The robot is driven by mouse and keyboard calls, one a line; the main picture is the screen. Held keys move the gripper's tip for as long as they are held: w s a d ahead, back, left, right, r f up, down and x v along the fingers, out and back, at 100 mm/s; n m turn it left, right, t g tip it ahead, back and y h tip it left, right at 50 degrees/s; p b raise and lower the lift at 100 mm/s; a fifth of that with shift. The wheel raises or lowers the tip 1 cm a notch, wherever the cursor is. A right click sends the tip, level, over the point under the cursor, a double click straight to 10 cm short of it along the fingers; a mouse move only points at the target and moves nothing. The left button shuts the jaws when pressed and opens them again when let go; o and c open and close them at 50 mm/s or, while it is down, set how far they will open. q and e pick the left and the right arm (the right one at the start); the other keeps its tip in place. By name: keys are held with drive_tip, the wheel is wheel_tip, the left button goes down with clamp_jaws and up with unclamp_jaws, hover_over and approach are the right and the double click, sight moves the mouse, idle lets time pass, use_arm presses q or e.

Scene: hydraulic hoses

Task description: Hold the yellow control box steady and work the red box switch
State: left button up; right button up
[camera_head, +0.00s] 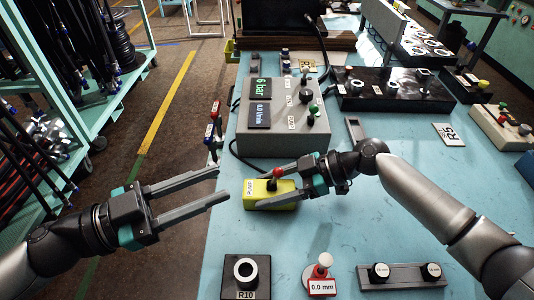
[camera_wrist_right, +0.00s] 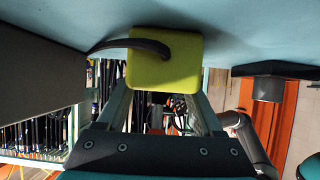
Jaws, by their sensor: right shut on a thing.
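The yellow control box (camera_head: 284,186) lies on the blue bench in the middle of the head view, with a label at its left end. Its red switch (camera_head: 276,173) stands up on a black base on top. My right gripper (camera_head: 264,190) reaches in from the right and is shut on the box, one finger along each long side. The right wrist view shows the yellow box (camera_wrist_right: 163,72) between the fingers, with a black cable leaving it; the switch is hidden there. My left gripper (camera_head: 222,184) is open and empty, just left of the box, its fingers pointing toward it.
A grey unit (camera_head: 285,135) with displays stands behind the box. In front are a black R10 block (camera_head: 246,275), a 0.0 mm gauge (camera_head: 322,279) and a grey rail with two black knobs (camera_head: 404,275). Bench between them is bare. Hose racks (camera_head: 75,60) stand at left.

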use_arm(q)
drive_tip(key=s+d+r+m+g, duration=0.25)
drive_tip(key=d+m+g, duration=0.6)
drive_tip(key=m, duration=0.65)
drive_tip(key=m+t+y, duration=0.3)
drive_tip(key=m+y, duration=1)
drive_tip(key=m, duration=0.4)
approach(275, 170)
drive_tip(key=shift+g, duration=0.25)
drive_tip(key=x, duration=1.1)
drive_tip(key=shift+w+d, duration=0.1)
drive_tip(key=shift+r, duration=0.1)
clamp_jaws()
drive_tip(key=shift+w, duration=0.1)
